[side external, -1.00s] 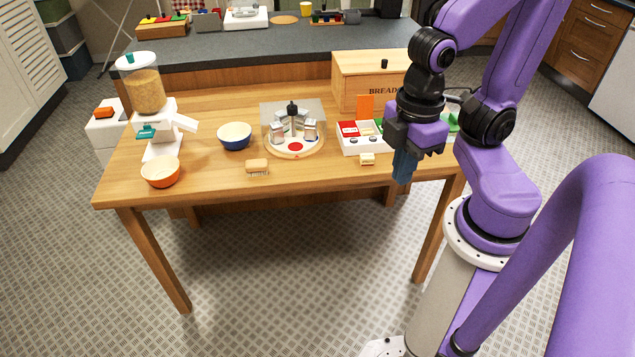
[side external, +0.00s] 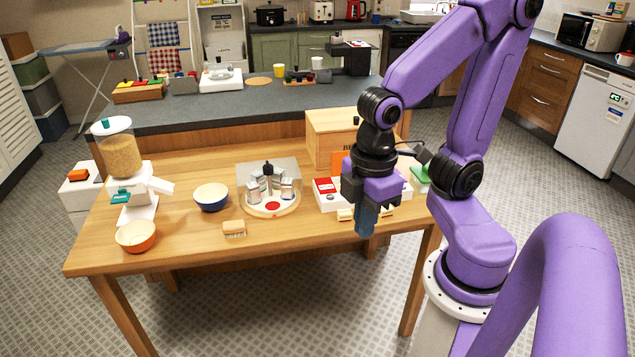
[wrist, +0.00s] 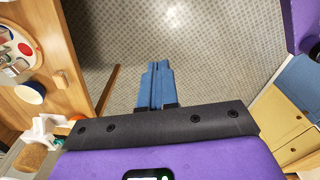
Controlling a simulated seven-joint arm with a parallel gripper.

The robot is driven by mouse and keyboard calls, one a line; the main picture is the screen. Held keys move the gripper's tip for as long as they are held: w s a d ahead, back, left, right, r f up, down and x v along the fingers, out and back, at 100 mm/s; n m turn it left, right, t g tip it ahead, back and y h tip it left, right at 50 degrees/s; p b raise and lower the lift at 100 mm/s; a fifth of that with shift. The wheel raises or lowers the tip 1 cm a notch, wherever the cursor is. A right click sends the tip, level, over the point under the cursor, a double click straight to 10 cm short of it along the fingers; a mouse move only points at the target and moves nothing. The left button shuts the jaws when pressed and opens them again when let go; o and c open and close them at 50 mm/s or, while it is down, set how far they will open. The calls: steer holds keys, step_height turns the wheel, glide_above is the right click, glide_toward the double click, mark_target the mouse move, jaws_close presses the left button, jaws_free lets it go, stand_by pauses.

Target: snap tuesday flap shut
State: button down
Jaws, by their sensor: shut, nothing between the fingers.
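A white box with coloured flaps (side external: 327,203), seemingly the pill organiser, sits on the table in the side view. A red flap (side external: 325,186) lies flat at its left end. An orange flap (side external: 339,160) stands upright beside it. Day labels are too small to read, so I cannot tell which flap is Tuesday. My gripper (side external: 366,222) hangs pointing down in front of the box and hides its middle. Its blue fingers are shut and empty. The wrist view shows the closed fingers (wrist: 158,85) over bare floor; the box is not recognisable there.
Small cream pieces (side external: 345,214) lie before the box. A bread box (side external: 328,135) stands behind it. Left are a round tray with canisters (side external: 271,208), a blue bowl (side external: 211,197), a brush (side external: 234,229), an orange bowl (side external: 136,237) and a dispenser (side external: 121,155). The table's front edge is close.

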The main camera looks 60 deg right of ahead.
steer(key=w+d+m, duration=0.1)
steer(key=w+d, duration=0.2)
steer(key=w, duration=0.8)
steer(key=w+d, duration=0.2)
steer(key=w, duration=1)
steer(key=w+d+f+m, duration=0.1)
steer(key=w+d+f, duration=0.2)
steer(key=w+d, duration=0.8)
steer(key=s+d+f, duration=0.1)
steer(key=d+f, duration=0.2)
steer(key=d, duration=0.7)
steer(key=s+d+f+m, duration=0.1)
steer(key=s+d+f, duration=0.15)
steer(key=d, duration=0.75)
steer(key=d+f, duration=0.3)
steer(key=d, duration=0.7)
step_height(320, 180, down, 6)
steer(key=shift+s, duration=0.15)
steer(key=shift+a, duration=0.1)
